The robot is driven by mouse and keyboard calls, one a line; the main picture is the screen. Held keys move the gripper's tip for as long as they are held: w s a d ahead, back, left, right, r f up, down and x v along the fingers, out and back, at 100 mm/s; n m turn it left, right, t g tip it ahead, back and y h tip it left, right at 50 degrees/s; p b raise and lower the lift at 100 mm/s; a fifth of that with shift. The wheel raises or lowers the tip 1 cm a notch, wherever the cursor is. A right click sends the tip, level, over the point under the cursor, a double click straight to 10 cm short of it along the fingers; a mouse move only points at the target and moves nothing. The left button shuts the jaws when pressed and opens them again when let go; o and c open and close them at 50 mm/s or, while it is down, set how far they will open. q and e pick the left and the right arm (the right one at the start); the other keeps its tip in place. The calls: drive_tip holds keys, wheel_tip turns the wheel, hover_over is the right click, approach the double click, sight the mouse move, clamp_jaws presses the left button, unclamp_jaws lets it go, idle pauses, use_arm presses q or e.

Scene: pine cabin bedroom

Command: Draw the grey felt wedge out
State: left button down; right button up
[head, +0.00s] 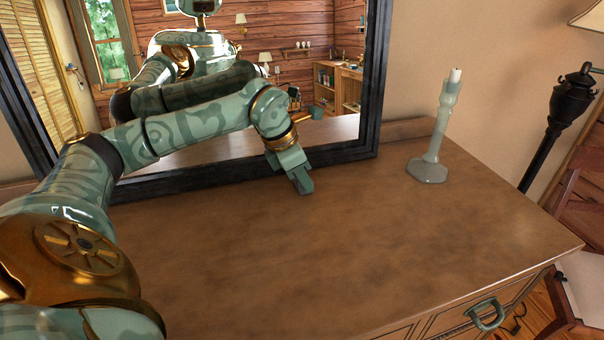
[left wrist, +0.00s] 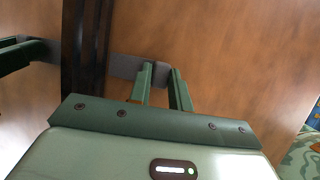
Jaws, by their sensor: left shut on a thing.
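The grey felt wedge (left wrist: 122,66) shows in the left wrist view as a short dark grey strip. Its left end meets the dark frame (left wrist: 86,60) of the mirror; I cannot tell how far it goes under or behind it. My left gripper (left wrist: 161,72) is shut on the wedge's right end. In the head view my left gripper (head: 304,186) points down at the wooden dresser top, just in front of the mirror's lower frame (head: 345,153); the wedge cannot be made out there. My right gripper is in neither view.
A pale green candlestick (head: 428,168) with a candle stands on the dresser top (head: 300,260), right of the mirror. The mirror glass (head: 335,128) reflects my arm and the room. A dark lamp (head: 566,105) stands beyond the right edge. The dresser's front and middle are clear.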

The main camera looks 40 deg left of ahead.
use_arm(q)
drive_tip(key=shift+s+d+f+p, duration=0.1)
drive_tip(key=shift+s+d+p, duration=0.25)
drive_tip(key=shift+d, duration=0.55)
drive_tip(key=shift+s+d+p, duration=0.15)
drive_tip(key=shift+s+d, duration=0.4)
drive_tip(key=shift+d, duration=0.3)
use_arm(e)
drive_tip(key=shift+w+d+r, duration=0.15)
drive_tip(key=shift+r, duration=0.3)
